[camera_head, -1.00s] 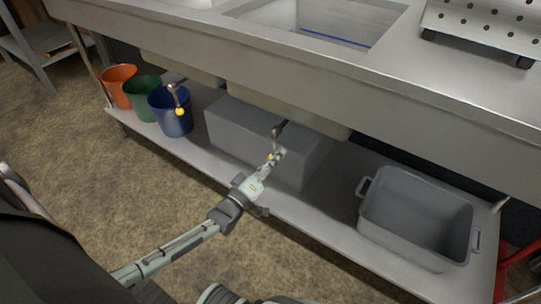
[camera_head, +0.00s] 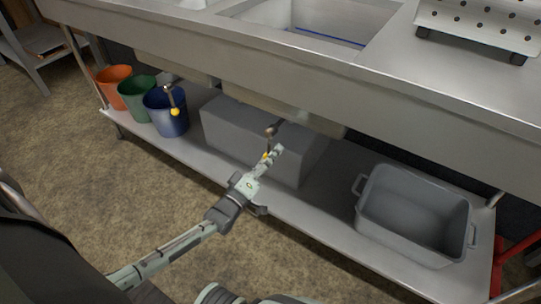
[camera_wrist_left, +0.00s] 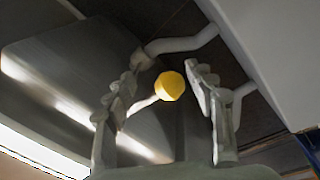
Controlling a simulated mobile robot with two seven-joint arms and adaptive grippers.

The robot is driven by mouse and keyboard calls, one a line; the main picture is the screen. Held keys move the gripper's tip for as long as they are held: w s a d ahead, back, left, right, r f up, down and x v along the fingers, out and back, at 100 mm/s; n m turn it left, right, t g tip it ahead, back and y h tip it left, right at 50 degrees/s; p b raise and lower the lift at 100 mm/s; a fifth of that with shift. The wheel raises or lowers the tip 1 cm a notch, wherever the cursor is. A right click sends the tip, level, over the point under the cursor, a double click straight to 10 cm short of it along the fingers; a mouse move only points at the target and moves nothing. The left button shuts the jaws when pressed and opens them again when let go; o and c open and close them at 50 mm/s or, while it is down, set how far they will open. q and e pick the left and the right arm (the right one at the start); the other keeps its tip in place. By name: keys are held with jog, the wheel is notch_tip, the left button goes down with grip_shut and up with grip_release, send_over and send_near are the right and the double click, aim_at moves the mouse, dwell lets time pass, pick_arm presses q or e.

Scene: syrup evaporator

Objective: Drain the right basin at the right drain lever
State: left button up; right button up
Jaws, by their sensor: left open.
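The right drain lever (camera_head: 271,131) hangs under the right basin (camera_head: 318,20) and ends in a yellow knob (camera_head: 266,155). My left gripper (camera_head: 273,153) is open at this knob. In the left wrist view the yellow knob (camera_wrist_left: 170,86) appears between the two spread fingers of the gripper (camera_wrist_left: 162,68), with space on both sides. I cannot tell whether a finger touches it. The left drain lever (camera_head: 169,95), also with a yellow knob, hangs farther left. My right gripper is not in view.
A grey box (camera_head: 243,139) stands on the lower shelf (camera_head: 285,206) behind the gripper. An orange bucket (camera_head: 113,88), a green bucket (camera_head: 137,92) and a blue bucket (camera_head: 166,115) stand left. A grey tub (camera_head: 408,222) sits right. The steel front edge overhangs the lever.

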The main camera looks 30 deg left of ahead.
pick_arm(q)
jog(key=shift+s+f, duration=0.1)
jog(key=shift+s, duration=0.1)
jog(key=s+a+f, duration=0.1)
jog(key=s, duration=1)
jog(key=shift+s+f, duration=0.15)
jog(key=shift+s, duration=0.1)
